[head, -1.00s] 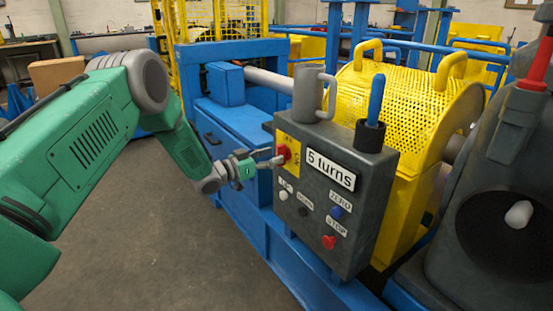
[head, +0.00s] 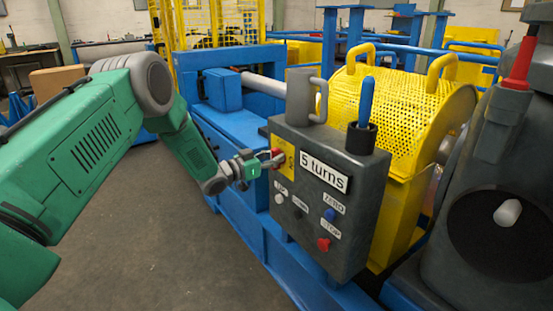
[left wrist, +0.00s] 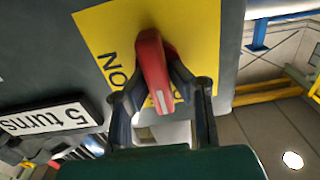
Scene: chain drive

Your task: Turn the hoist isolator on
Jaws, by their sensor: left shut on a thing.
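The hoist isolator is a red handle (left wrist: 153,72) on a yellow plate (left wrist: 105,28) marked ON, on the left part of the dark grey control box (head: 345,215). My left gripper (head: 262,160) is at this handle. In the left wrist view my left gripper (left wrist: 163,100) has its two dark fingers on either side of the red handle, shut on it. The handle's free end, with a pale mark, points down toward the palm in that view. Part of the plate's lettering is hidden behind the handle and fingers. My right gripper is not in view.
The box carries a "5 turns" label (head: 323,174), a white button (head: 280,198), a blue button (head: 330,214) and a red stop button (head: 323,244). A grey mug (head: 301,97) and a blue-handled tool in a black holder (head: 361,138) stand on top. A yellow perforated guard (head: 400,105) is behind.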

